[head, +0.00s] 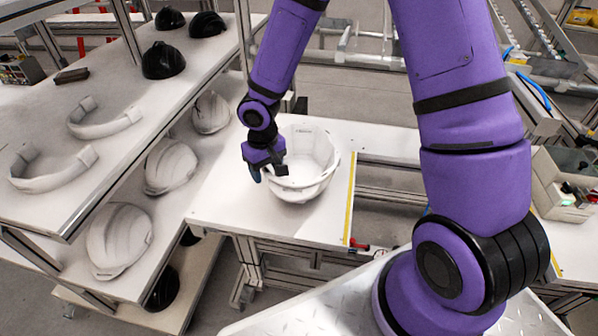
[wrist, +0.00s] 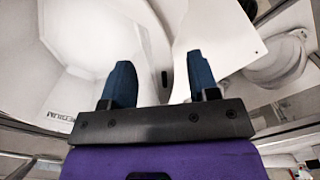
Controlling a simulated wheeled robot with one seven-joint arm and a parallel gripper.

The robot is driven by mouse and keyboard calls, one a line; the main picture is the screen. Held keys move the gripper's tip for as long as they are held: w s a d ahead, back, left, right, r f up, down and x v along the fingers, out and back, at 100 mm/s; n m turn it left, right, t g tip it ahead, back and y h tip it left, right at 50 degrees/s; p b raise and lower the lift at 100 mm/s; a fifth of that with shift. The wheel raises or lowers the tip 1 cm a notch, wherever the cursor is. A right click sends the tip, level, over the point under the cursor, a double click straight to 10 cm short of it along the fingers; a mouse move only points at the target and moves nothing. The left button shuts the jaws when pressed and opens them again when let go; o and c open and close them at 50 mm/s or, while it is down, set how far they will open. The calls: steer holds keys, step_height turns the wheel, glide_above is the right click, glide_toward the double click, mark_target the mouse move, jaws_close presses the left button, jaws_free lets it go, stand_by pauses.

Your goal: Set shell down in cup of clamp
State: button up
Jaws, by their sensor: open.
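A white helmet shell (head: 318,160) sits open side up on the white table, its inside facing up. My gripper (head: 268,172) is at the shell's left side, close to its rim. In the wrist view my gripper (wrist: 159,78) has its two dark blue fingers apart. The shell (wrist: 85,45) fills the left of that view, with its wall edge showing between the fingers. I cannot tell whether a finger touches the wall. I cannot make out the clamp or its cup; whatever is under the shell is hidden.
The white table (head: 225,205) has bare room left of the shell and a yellow strip (head: 349,205) at right. A shelf rack (head: 110,165) at left holds white shells (head: 118,240), black shells (head: 163,60) and curved white pieces (head: 105,120). A grey-white device (head: 560,190) stands at far right.

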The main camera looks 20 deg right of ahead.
steer(key=shift+f, duration=0.1)
steer(key=shift+c, duration=0.3)
jaws_close()
steer(key=shift+s, duration=0.1)
stand_by(1.0)
